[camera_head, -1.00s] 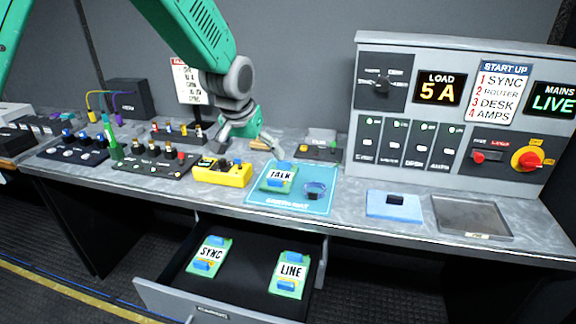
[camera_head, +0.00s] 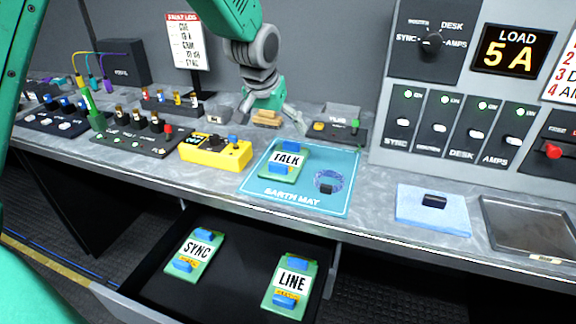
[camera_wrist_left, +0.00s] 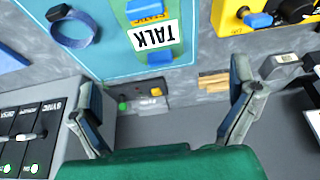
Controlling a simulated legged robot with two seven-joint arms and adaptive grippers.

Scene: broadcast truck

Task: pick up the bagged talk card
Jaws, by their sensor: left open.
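The talk card (camera_head: 284,161) is a green card with a white TALK label and blue clips, lying on the blue earth mat (camera_head: 325,206). It also shows upside down in the left wrist view (camera_wrist_left: 153,38). I cannot make out a bag around it. My left gripper (camera_head: 274,125) is over the bench just behind the card, apart from it. Its two fingers are spread and empty in the left wrist view (camera_wrist_left: 168,112). My right gripper is not in view.
A blue wrist strap (camera_head: 328,182) lies on the mat right of the card. A yellow tester (camera_head: 215,152) stands left of it. Wooden pieces (camera_head: 267,118) lie near my left gripper. The open drawer (camera_head: 150,272) below holds the SYNC card (camera_head: 194,252) and LINE card (camera_head: 291,285).

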